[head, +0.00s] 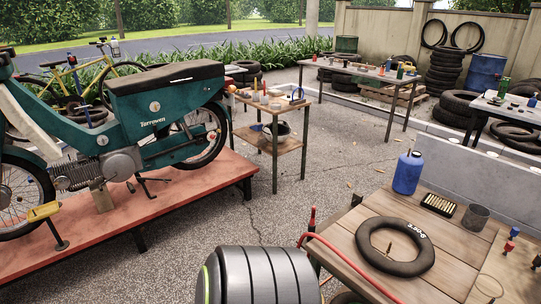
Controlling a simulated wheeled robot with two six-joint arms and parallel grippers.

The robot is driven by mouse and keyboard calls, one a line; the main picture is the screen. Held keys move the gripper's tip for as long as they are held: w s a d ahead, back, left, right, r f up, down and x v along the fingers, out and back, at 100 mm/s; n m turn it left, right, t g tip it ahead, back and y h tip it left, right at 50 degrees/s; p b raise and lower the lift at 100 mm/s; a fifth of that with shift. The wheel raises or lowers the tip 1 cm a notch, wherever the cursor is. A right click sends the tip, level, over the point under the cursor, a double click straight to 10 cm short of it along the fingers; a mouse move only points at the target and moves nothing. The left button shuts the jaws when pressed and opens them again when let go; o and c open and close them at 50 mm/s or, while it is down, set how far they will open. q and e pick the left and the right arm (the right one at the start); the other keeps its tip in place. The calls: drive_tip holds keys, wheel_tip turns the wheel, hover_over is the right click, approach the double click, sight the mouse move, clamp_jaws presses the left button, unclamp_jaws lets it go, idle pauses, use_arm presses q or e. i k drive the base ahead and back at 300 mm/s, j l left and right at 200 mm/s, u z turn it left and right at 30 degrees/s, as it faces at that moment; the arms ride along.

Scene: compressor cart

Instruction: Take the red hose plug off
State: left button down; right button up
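A red hose (345,258) curves along the left side of the wooden bench in the head view and runs out at the bottom edge. A slim upright red piece with a dark lower part (312,218) stands by the hose's upper end. I cannot tell whether it is the red hose plug or whether it touches the hose. A small red-and-blue piece (514,233) and a red piece (508,247) lie at the right edge.
The wooden bench (440,285) holds a black ring-shaped tube (365,235), a blue bottle (408,172), a dark tray (438,205) and a grey cup (475,217). A teal moped (150,120) stands on a red platform (190,190) at left. Open gravel lies between.

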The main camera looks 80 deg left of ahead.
sight(312, 225)
drive_tip(key=u, duration=2.25)
